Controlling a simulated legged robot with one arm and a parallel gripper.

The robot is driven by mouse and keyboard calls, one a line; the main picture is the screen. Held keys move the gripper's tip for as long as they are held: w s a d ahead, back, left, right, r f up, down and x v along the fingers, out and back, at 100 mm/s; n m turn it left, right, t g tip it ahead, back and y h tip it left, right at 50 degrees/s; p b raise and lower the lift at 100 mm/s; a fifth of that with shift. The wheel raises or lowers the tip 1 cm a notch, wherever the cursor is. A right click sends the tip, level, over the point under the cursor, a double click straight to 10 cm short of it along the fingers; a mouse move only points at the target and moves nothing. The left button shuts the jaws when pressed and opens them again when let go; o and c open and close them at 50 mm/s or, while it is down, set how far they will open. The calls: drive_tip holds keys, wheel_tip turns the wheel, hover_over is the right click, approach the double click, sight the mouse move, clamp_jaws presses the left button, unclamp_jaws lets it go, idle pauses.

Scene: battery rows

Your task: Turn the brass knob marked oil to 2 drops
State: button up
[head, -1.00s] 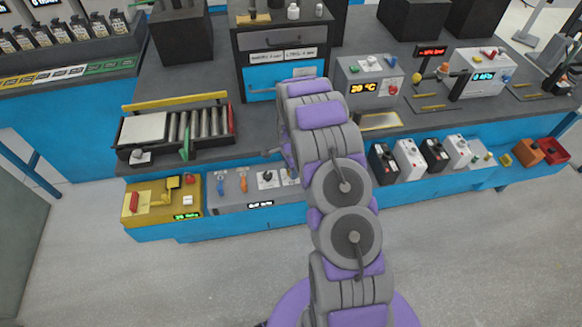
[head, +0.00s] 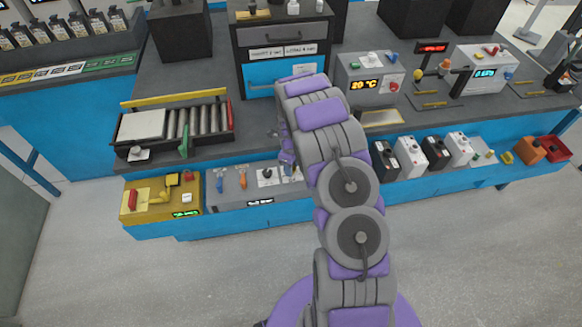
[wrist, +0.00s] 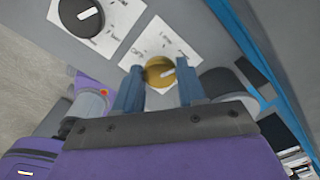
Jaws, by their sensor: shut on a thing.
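The brass knob (wrist: 160,72) shows in the wrist view, on a white printed card (wrist: 160,42) on the grey panel. A pale pointer stripe runs across its face, toward the right in that view. My gripper (wrist: 160,84) is shut on the knob, with one grey-blue finger on each side of it. The print on the card is too small to read surely. In the head view my gripper (head: 286,160) is at the low grey panel (head: 225,200), and my arm and gripper hide the knob there.
A black knob (wrist: 83,17) on its own white card sits beside the brass one. Blue (head: 220,184) and orange (head: 243,180) levers stand further left on the panel. A yellow control box (head: 150,205) is left of it. Several black and white boxes (head: 410,157) stand to the right.

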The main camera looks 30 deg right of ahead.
drive_tip(key=shift+w+r+m+b, duration=0.1)
drive_tip(key=shift+m+b, duration=0.2)
drive_tip(key=shift+m, duration=1)
drive_tip(key=o, duration=1)
drive_tip(key=shift+d, duration=0.1)
drive_tip(key=shift+o, duration=0.2)
wheel_tip(320, 180, up, 17)
drive_tip(key=p, duration=0.2)
